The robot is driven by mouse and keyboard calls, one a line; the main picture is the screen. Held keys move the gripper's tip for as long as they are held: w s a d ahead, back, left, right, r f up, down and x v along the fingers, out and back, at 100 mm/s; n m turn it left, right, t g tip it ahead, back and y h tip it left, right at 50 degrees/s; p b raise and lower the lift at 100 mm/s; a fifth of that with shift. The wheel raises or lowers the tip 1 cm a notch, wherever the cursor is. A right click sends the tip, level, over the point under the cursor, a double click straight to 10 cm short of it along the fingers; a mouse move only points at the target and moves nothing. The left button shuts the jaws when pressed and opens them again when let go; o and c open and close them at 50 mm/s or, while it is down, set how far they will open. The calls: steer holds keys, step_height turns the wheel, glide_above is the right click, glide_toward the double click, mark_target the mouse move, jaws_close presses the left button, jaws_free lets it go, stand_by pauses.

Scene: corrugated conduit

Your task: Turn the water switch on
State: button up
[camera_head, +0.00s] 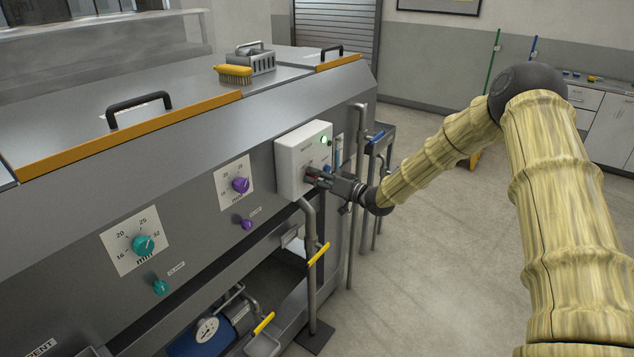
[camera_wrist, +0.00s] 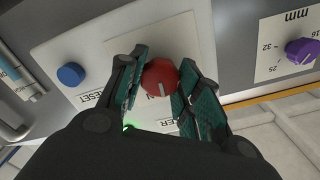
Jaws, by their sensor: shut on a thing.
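The white control box (camera_head: 303,160) is mounted on the front of the grey machine. Its red knob (camera_wrist: 160,78) shows in the wrist view, with a light pointer mark on its face. My gripper (camera_head: 314,172) reaches the box from the right. In the wrist view my gripper (camera_wrist: 159,72) is shut on the red knob, one teal-padded finger on each side. A label ending in "ER" and a letter "N" show by the knob; the rest of the lettering is hidden by my fingers. A green light (camera_head: 323,140) glows on the box.
A blue button (camera_wrist: 70,75) by a "RESET" label sits beside the knob. Purple (camera_head: 240,185) and teal (camera_head: 143,245) dials are on the machine front. Pipes with yellow-handled levers (camera_head: 319,254) stand below the box. A yellow brush (camera_head: 234,71) lies on top.

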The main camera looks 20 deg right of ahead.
steer(key=m, duration=0.4)
steer(key=shift+d+m+b, duration=0.1)
steer(key=shift+m+b, duration=0.3)
stand_by(0.4)
steer(key=o, duration=1)
steer(key=shift+d, duration=0.1)
steer(key=shift+o, duration=0.2)
steer(key=shift+s, duration=0.1)
steer(key=v, duration=1.1)
steer(key=shift+s+d, duration=0.25)
